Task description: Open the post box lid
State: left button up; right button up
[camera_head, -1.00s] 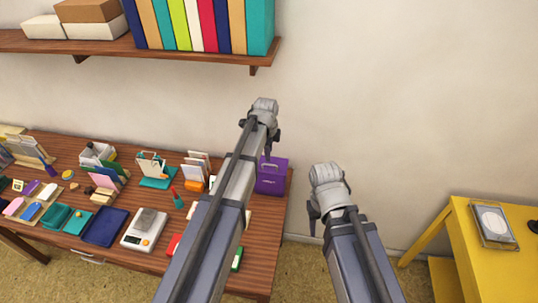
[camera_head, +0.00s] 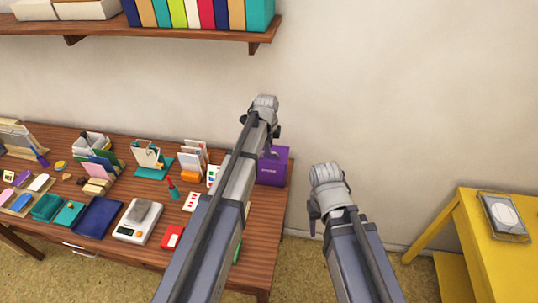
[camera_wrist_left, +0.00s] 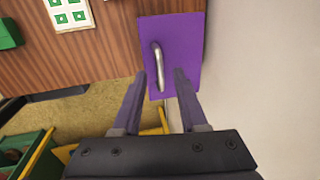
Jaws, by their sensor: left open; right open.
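The purple post box (camera_head: 273,168) stands at the right end of the wooden desk, partly hidden behind my left arm. In the left wrist view its purple lid (camera_wrist_left: 182,38) shows from above, with a curved metal handle (camera_wrist_left: 158,66). The lid looks shut. My left gripper (camera_head: 270,140) is above the box; in the left wrist view its two fingers (camera_wrist_left: 162,78) are open and apart, pointing at the handle, with nothing between them that I can tell is held. My right gripper (camera_head: 314,212) hangs to the right of the desk, away from the box.
The desk (camera_head: 262,235) also holds a scale (camera_head: 138,222), a red inkpad (camera_head: 172,237), a dark blue tray (camera_head: 98,217) and letter holders. A wall shelf (camera_head: 150,38) with books is above. A yellow table (camera_head: 490,250) stands at the right.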

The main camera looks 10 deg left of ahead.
pick_arm(q)
jog(key=shift+f, duration=0.35)
grip_shut()
dwell(1.2)
